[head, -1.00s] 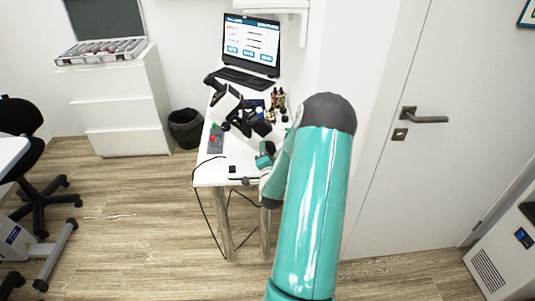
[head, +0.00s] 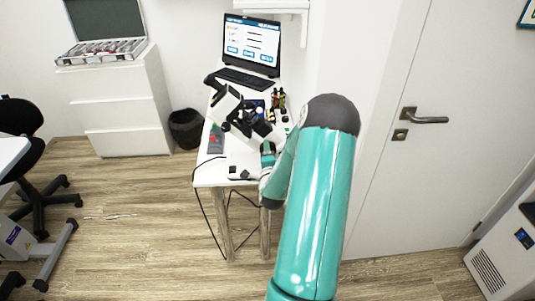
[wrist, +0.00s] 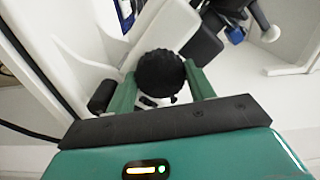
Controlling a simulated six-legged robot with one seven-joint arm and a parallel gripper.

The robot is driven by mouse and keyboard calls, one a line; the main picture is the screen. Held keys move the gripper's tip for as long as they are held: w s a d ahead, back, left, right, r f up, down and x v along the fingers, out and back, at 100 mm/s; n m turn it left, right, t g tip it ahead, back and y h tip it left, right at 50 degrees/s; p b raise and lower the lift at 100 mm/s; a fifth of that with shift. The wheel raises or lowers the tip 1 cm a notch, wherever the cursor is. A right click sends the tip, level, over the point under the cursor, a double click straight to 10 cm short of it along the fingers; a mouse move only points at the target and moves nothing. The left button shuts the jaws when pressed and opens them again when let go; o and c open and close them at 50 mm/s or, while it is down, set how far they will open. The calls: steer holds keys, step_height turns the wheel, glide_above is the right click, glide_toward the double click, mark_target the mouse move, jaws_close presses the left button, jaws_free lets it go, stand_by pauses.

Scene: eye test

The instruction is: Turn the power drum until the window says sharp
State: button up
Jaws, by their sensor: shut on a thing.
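In the wrist view a black, round, ridged drum (wrist: 160,70) sits between the two green fingers of my gripper (wrist: 159,79). The fingers are shut on it from its two sides. Its markings cannot be read. White and black instrument parts lie around it. In the head view the white and black eye-test instrument (head: 229,104) stands on the narrow white table (head: 212,175). My gripper (head: 267,158) is low at the table's right side, partly hidden by my arm, and the drum cannot be made out there. No window reading is legible.
A laptop (head: 252,45) stands at the table's back, its screen text too small to read. A grey and red device (head: 215,138) and small bottles (head: 279,100) are on the table. A cable hangs off the front. A dark bin (head: 186,128) stands left, a door (head: 415,160) right.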

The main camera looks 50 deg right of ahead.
steer(key=shift+a+f, duration=0.1)
steer(key=o, duration=1)
steer(key=shift+c, duration=0.2)
steer(key=shift+n, duration=0.3)
